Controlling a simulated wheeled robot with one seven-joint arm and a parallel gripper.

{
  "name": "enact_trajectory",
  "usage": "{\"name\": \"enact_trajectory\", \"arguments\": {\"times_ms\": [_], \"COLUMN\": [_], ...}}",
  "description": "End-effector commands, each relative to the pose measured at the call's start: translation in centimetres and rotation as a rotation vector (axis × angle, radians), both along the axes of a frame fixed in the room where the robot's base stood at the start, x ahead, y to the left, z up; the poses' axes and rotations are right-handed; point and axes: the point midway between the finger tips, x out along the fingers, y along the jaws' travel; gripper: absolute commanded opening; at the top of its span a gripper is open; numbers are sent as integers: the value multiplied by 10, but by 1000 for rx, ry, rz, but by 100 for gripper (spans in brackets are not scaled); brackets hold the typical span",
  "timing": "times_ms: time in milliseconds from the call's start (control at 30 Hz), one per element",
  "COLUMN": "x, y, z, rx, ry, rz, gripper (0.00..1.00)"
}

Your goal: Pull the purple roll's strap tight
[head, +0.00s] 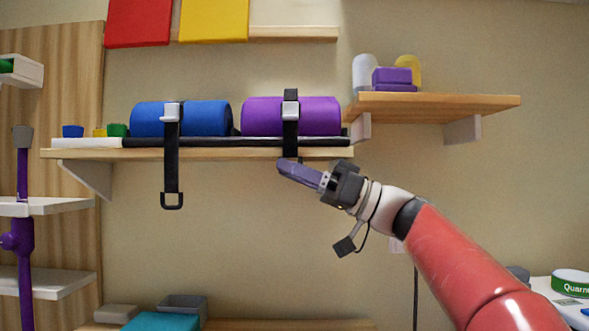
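The purple roll (262,116) lies on the right part of the long wall shelf (230,154). A black strap (290,132) runs over its front through a light buckle (290,110) and hangs down past the shelf's front edge. My gripper (286,168) is just below that edge, at the strap's lower part, with its fingers pointing left. The fingers overlap each other from this side, so their gap is hidden. The strap's lower end is hidden around the fingers; I cannot tell whether they touch or hold it.
A blue roll (195,118) lies left of the purple roll, its strap (171,165) hanging free to an end loop. A higher shelf (430,104) at right holds purple blocks (392,77). Bins (183,305) stand low down.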

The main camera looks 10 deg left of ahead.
Motion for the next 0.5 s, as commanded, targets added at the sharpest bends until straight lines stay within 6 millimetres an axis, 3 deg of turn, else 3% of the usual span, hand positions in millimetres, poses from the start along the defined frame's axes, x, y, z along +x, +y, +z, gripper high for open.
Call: {"name": "enact_trajectory", "arguments": {"times_ms": [200,433,500], "x": [0,0,0], "y": [0,0,0], "z": [0,0,0], "rx": [0,0,0], "ry": [0,0,0], "rz": [-1,-1,-1], "gripper": [29,0,0]}}
